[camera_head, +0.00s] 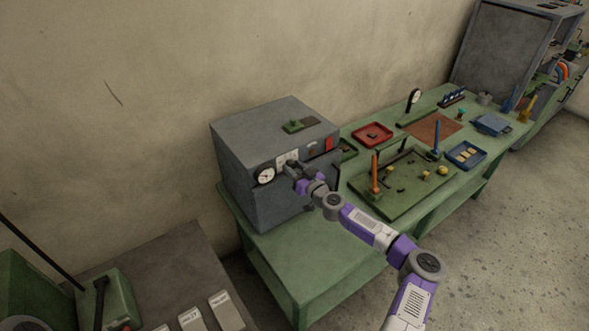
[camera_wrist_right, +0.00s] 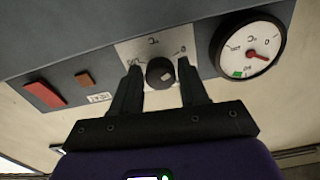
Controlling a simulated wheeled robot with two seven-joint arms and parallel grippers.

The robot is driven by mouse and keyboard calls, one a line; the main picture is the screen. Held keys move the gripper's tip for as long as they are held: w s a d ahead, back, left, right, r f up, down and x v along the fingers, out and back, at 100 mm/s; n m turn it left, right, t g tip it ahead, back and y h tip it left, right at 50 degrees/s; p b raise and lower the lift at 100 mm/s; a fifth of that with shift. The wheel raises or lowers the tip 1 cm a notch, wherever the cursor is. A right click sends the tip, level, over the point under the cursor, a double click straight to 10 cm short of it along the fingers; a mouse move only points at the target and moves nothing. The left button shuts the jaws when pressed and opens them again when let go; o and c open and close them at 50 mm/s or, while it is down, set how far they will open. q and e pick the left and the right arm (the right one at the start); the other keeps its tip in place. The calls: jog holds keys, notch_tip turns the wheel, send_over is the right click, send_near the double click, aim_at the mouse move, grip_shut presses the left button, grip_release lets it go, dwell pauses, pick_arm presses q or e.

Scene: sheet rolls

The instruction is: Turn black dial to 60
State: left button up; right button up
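The black dial (camera_wrist_right: 160,72) sits on a pale scale plate (camera_wrist_right: 155,46) on the front of a grey box (camera_head: 240,150). The numbers on the plate are too small to read surely. My right gripper (camera_wrist_right: 160,84) is open, with one finger on each side of the dial and a small gap visible on both sides. In the head view my right gripper (camera_head: 291,168) is at the box front and hides the dial. A round white gauge (camera_wrist_right: 248,50) with a red needle and a green mark is beside the plate; the head view shows the gauge (camera_head: 264,175) too. My left gripper is not in view.
A red button (camera_wrist_right: 44,95) and a small brown one (camera_wrist_right: 84,79) are on the same panel. The box stands on a green bench (camera_head: 280,254). A green board (camera_head: 400,198) with pegs, a red tray (camera_head: 372,135) and a blue tray (camera_head: 466,155) are to the right.

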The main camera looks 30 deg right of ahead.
jog(key=c, duration=0.7)
jog(key=shift+o, duration=0.2)
jog(key=m+b, duration=0.4)
jog(key=b, duration=0.1)
jog(key=shift+f, duration=0.15)
jog(key=m+b, duration=0.3)
jog(key=m, duration=0.1)
jog(key=shift+a, duration=0.1)
jog(key=m+b, duration=0.2)
jog(key=m, duration=0.1)
jog(key=shift+m, duration=0.3)
jog(key=m+b, duration=0.2)
jog(key=m, duration=0.1)
jog(key=shift+m, duration=0.4)
jog(key=m+b, duration=0.1)
jog(key=m, duration=0.2)
jog(key=shift+r+b, duration=0.2)
jog(key=shift+b, duration=0.1)
jog(key=m+b, duration=0.1)
jog(key=m, duration=0.4)
jog(key=shift+r+m+b, duration=0.15)
jog(key=shift+m+b, duration=0.35)
jog(key=shift+m, duration=1.1)
